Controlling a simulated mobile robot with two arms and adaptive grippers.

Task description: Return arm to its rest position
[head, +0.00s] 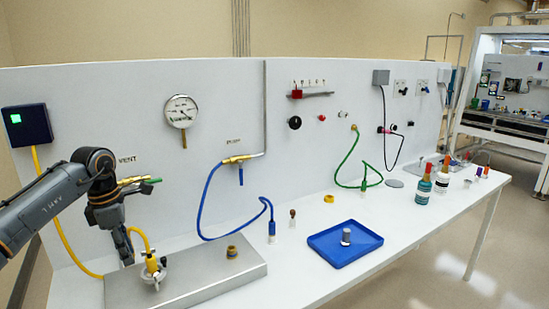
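My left arm (50,205) comes in from the left edge, grey and black. Its wrist bends down in front of the white panel. My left gripper (125,258) points down beside the back left part of the metal plate (215,285). Its fingers are dark and overlap in this view, so the gap between them cannot be made out. A yellow hose fitting (152,265) stands on the plate just right of the fingers and looks apart from them. A yellow hose runs behind the gripper. My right gripper is not in view.
A green-lit box (26,124), a gauge (181,111) and a brass vent valve (132,181) are on the panel close to my arm. A blue hose (204,205), a blue tray (345,256) and bottles (423,186) are farther right. The front right bench is clear.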

